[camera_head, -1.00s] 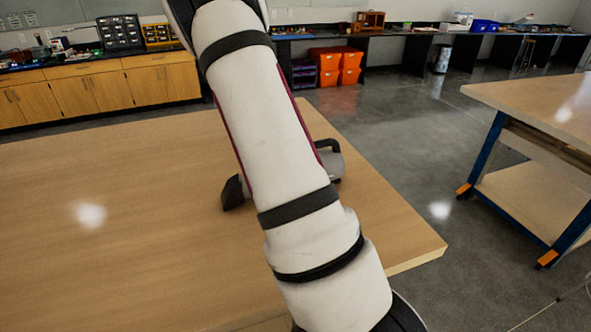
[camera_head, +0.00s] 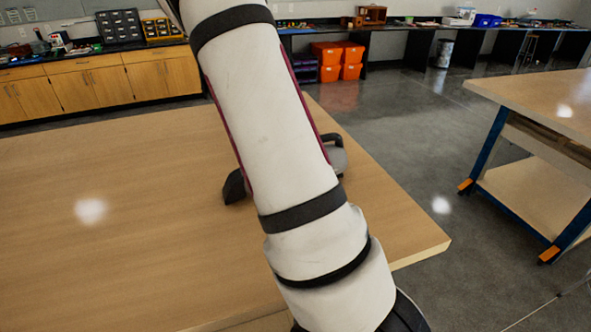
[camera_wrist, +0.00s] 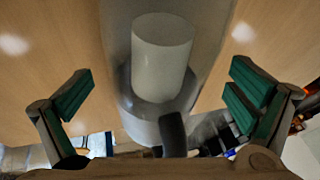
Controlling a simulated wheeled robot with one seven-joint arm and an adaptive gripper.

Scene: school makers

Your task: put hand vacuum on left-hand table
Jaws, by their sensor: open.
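The hand vacuum (camera_head: 338,160) lies on the near wooden table (camera_head: 100,250), mostly hidden behind my arm in the head view. Its grey body and black handle show to the right of the arm, and a dark end shows to the left. In the wrist view a pale grey rounded body (camera_wrist: 160,60) with a dark handle, apparently the vacuum, fills the middle. My gripper (camera_wrist: 162,82) is open, with one green-padded finger on each side of that body. I see no contact. The gripper is hidden in the head view.
Another wooden table (camera_head: 545,95) with blue legs stands at the right, across a strip of grey floor (camera_head: 410,130). Wooden cabinets (camera_head: 100,85) and orange bins (camera_head: 338,60) line the back. The near table's left part is bare.

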